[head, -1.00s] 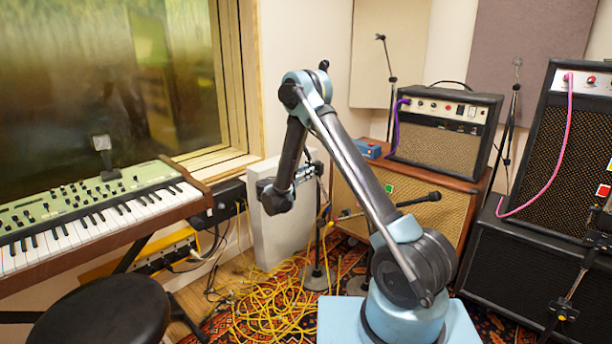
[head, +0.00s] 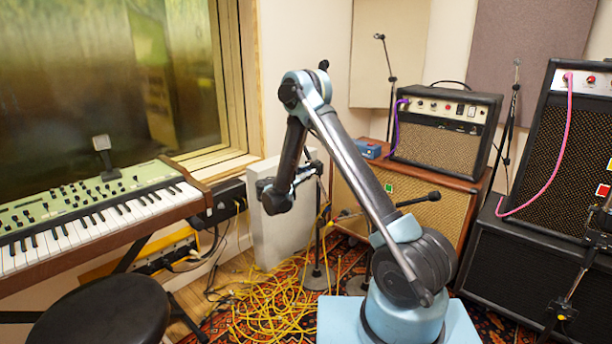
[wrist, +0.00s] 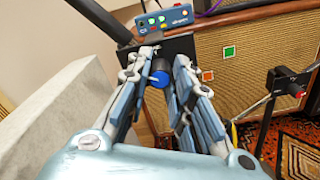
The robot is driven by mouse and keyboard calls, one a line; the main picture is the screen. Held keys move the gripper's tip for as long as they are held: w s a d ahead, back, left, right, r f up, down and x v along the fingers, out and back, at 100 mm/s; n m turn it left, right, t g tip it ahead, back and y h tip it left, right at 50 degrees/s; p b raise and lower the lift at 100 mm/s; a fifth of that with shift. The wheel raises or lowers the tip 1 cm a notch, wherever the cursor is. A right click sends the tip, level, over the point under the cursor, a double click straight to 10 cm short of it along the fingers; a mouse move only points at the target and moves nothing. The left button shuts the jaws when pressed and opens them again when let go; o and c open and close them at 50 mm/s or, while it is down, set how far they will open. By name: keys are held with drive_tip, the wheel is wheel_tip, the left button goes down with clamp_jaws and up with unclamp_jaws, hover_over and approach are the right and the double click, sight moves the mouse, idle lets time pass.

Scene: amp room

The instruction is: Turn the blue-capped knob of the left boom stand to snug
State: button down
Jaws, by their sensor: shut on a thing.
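In the wrist view, the blue-capped knob (wrist: 161,78) sits between the two fingers of my gripper (wrist: 165,70). The fingers are shut on it, one on each side. The knob joins a black clamp block (wrist: 170,48) of the left boom stand, whose dark tube runs off to the upper left. In the head view, my gripper (head: 308,170) is at the upper part of the left boom stand (head: 317,240). The knob cannot be made out there.
A white panel (head: 278,225) stands close beside my gripper. Behind are a wood-framed speaker cabinet (head: 365,200) and a blue pedal box (wrist: 167,20). Another stand's clamp with a red-ended knob (wrist: 296,90) is at right. Yellow cables (head: 275,310) cover the floor.

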drive_tip(key=m, duration=1.2)
drive_tip(key=shift+s+f, duration=0.1)
drive_tip(key=shift+f, duration=0.05)
drive_tip(key=shift+m, duration=0.3)
drive_tip(key=c, duration=1.4)
unclamp_jaws()
drive_tip(key=v, duration=1.2)
drive_tip(key=shift+d, duration=0.1)
